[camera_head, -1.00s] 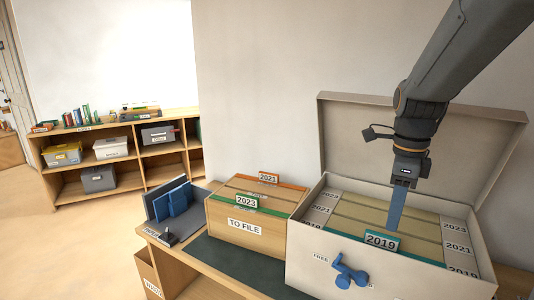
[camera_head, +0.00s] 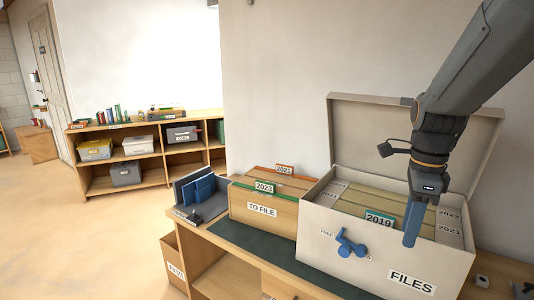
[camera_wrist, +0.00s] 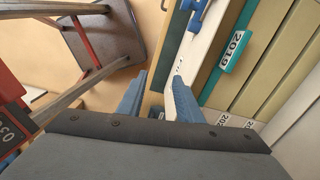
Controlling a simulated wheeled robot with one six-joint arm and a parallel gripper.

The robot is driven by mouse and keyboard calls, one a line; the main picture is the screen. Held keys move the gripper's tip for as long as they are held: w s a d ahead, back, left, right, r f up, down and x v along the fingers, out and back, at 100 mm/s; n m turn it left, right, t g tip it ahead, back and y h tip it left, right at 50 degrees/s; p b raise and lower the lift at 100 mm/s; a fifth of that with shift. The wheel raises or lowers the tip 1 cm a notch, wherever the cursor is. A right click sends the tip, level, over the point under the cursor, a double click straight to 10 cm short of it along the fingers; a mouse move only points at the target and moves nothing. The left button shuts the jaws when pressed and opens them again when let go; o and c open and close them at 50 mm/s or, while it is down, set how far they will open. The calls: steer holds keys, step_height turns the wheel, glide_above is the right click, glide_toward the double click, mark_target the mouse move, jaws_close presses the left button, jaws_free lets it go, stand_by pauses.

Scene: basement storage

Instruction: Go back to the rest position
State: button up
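My gripper (camera_head: 411,240) hangs on the arm at the right of the head view, its blue fingers pointing down across the front rim of the FILES box (camera_head: 340,262). The arm is bent down from the top right.
The open box lid (camera_head: 400,140) stands up behind the arm. The TO FILE box (camera_head: 262,210) sits left on the desk, beside a grey organiser with blue folders (camera_head: 199,190). A blue handle-like piece (camera_head: 350,243) is on the box front. Open floor (camera_head: 70,240) lies at the left.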

steer(key=s+a+f+n, duration=0.3)
steer(key=a+f+n, duration=0.2)
steer(key=n, duration=0.6)
steer(key=s+a+f+n+t, duration=0.1)
steer(key=s+a+f+n, duration=0.3)
steer(key=a+n, duration=0.3)
steer(key=f+n, duration=0.1)
steer(key=n, duration=0.4)
steer(key=shift+s+f, duration=0.2)
steer(key=shift+f, duration=0.15)
